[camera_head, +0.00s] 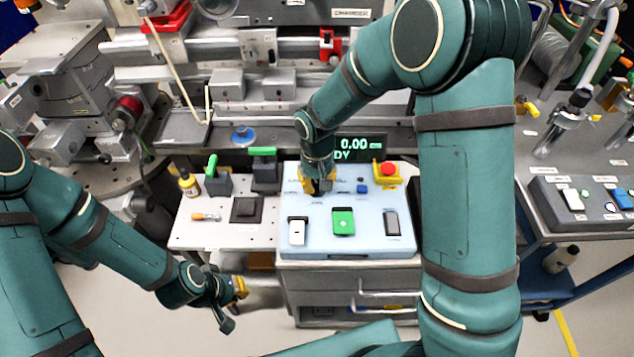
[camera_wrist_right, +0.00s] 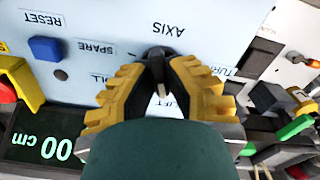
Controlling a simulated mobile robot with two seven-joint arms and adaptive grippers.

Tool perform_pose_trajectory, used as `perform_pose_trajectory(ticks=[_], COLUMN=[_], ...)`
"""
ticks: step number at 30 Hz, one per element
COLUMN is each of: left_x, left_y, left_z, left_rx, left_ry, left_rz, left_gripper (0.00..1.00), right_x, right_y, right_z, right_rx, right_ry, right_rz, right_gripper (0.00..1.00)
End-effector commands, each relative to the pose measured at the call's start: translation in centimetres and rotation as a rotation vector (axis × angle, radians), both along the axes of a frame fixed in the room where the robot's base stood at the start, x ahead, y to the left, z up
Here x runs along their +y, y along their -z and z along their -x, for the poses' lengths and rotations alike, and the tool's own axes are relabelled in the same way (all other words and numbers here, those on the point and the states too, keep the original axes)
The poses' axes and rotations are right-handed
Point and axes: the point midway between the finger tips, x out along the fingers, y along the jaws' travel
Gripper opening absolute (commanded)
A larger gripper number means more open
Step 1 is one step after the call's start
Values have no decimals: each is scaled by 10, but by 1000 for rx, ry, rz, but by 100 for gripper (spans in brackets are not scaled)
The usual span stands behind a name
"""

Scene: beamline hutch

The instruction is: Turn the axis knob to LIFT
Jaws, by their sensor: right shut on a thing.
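The light blue control panel (camera_head: 335,250) stands in the middle of the head view, on a drawer cabinet. My right gripper (camera_head: 318,188) reaches down to its upper left part. In the right wrist view my right gripper (camera_wrist_right: 158,85) has its yellow-padded fingers closed around the black axis knob (camera_wrist_right: 158,53), below the upside-down word AXIS. The knob's light pointer shows between the fingertips. A label like LIFT is partly covered by the gripper; other labels read SPARE and TURN. My left gripper (camera_head: 232,303) hangs low, left of the cabinet, away from the panel; its finger gap is unclear.
The panel carries white (camera_head: 297,231), green (camera_head: 343,222) and dark (camera_head: 392,223) switches. A red emergency button (camera_head: 388,169) on a yellow base and a display (camera_head: 360,147) reading 0.00 stand behind.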

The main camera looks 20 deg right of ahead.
Motion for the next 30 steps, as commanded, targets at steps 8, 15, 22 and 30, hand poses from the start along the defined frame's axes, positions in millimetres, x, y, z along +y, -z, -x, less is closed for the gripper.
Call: perform_pose_trajectory(ticks=[8,15,22,30], left_x=[0,0,0,0], left_y=[0,0,0,0], left_z=[0,0,0,0], left_rx=[0,0,0,0], left_ry=[0,0,0,0], left_rz=[0,0,0,0], left_gripper=[0,0,0,0], right_x=[0,0,0,0], right_y=[2,2,1,-10], right_z=[1,1,1,0], right_rx=[4,4,2,-2], right_ry=[16,15,14,14], right_rz=[0,0,0,-1], right_gripper=[0,25,44,44])
